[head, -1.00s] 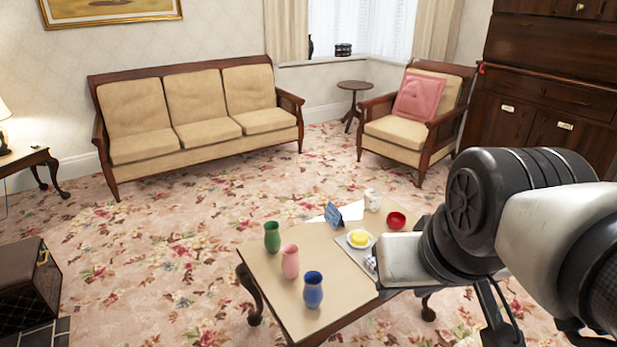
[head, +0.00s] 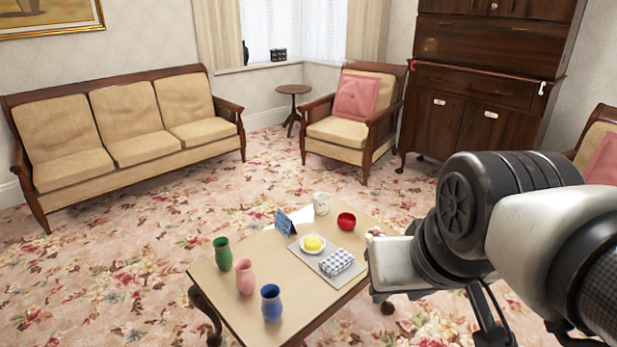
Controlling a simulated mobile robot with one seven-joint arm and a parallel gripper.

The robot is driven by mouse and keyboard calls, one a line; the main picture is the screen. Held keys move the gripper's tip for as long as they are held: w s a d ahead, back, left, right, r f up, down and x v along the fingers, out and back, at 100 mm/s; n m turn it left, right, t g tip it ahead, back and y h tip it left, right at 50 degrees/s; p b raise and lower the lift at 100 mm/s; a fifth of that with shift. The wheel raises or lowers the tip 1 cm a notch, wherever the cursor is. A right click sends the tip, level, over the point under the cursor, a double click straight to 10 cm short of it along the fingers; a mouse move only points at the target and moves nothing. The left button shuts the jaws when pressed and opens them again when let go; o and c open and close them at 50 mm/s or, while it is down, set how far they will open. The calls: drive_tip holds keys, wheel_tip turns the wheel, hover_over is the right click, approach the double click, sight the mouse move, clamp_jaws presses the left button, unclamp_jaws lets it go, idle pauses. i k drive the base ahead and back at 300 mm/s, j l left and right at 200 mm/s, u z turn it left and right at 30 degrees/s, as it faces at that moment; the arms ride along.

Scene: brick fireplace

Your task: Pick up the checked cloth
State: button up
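The checked cloth (head: 336,262) is a small folded blue-and-white bundle. It lies on a grey mat (head: 325,277) on the low wooden table (head: 240,305), beside a white plate with a yellow item (head: 313,243). My arm reaches in from the right of the head view, and its pale end part is just right of the cloth in the picture, apart from it. My gripper's fingers do not show, so their opening is hidden.
On the table stand a green vase (head: 222,254), a pink vase (head: 245,277), a blue vase (head: 271,303), a red bowl (head: 346,221), a white mug (head: 321,203) and a blue card (head: 286,222). A sofa (head: 120,130) and armchair (head: 350,115) stand behind. Carpet between is clear.

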sight(337, 262)
drive_tip(key=l+u, duration=0.15)
drive_tip(key=l, duration=0.5)
drive_tip(key=l+u, duration=0.15)
drive_tip(key=l, duration=0.45)
drive_tip(key=i+l+u, duration=0.3)
drive_tip(key=l, duration=0.35)
drive_tip(key=i+l+u, duration=0.25)
drive_tip(key=i, duration=0.3)
drive_tip(key=i+l+u, duration=0.1)
drive_tip(key=i, duration=0.3)
